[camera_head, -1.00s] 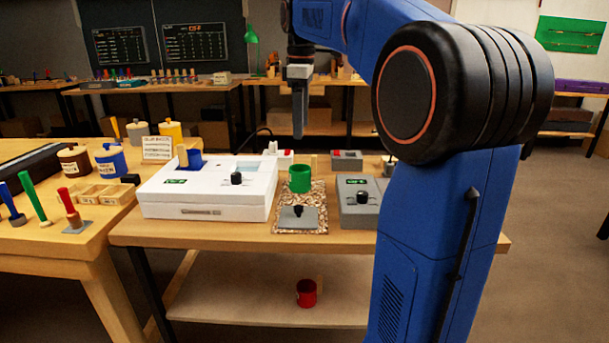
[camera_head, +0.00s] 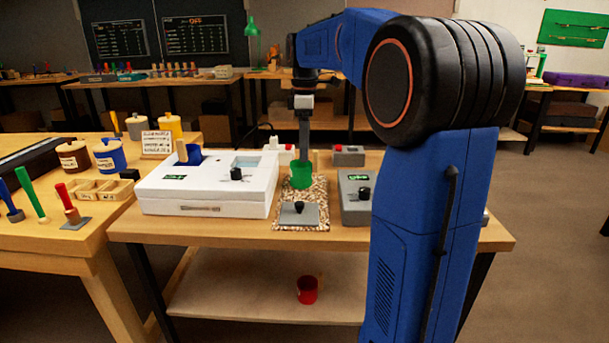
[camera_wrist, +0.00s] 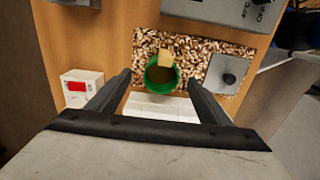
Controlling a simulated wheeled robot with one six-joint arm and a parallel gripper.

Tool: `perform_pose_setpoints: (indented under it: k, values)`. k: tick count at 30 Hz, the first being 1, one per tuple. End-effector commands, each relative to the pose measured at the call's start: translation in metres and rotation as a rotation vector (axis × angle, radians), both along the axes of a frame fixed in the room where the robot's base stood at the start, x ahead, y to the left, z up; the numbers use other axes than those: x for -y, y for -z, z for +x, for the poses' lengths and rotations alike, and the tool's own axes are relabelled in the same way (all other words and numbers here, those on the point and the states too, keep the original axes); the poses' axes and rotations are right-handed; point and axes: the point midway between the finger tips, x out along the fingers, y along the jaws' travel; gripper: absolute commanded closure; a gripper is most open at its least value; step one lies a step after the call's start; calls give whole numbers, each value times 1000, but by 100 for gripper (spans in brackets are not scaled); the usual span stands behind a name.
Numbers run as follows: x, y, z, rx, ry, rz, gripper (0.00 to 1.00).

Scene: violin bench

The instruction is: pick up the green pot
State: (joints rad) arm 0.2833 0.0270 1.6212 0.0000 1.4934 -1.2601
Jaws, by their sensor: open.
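The green pot (camera_head: 301,177) stands upright on a speckled brown mat (camera_head: 319,191) on the middle bench. In the wrist view the green pot (camera_wrist: 160,78) shows from above, with brown contents and a light wooden piece at its rim. My gripper (camera_head: 303,158) points down at the pot in the head view. In the wrist view my gripper (camera_wrist: 160,82) is open, with one finger on each side of the pot and visible gaps between. I cannot tell how far down the fingers reach along the pot.
A white machine (camera_head: 207,187) stands left of the mat. A grey control box (camera_head: 357,206) is close on the right. A grey plate with a black knob (camera_head: 299,214) lies in front of the pot. A red pot (camera_head: 307,290) is on the lower shelf.

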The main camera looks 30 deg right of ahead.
Motion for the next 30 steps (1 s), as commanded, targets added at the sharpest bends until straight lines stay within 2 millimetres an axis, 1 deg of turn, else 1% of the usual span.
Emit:
perform_pose_setpoints:
  k: [1,8,15,18,21,28,29,30]
  values:
    - [0,5,-1,-2,0,0,28]
    - [-1,18,-1,-2,0,1,28]
    - [-5,50,-2,-2,0,0,28]
    - [-4,59,-2,-1,0,1,28]
    - [-4,65,-2,-1,0,1,28]
    - [-4,65,-2,0,0,0,28]
    - [-4,65,-2,0,0,0,35]
    - [-4,65,-2,0,0,0,44]
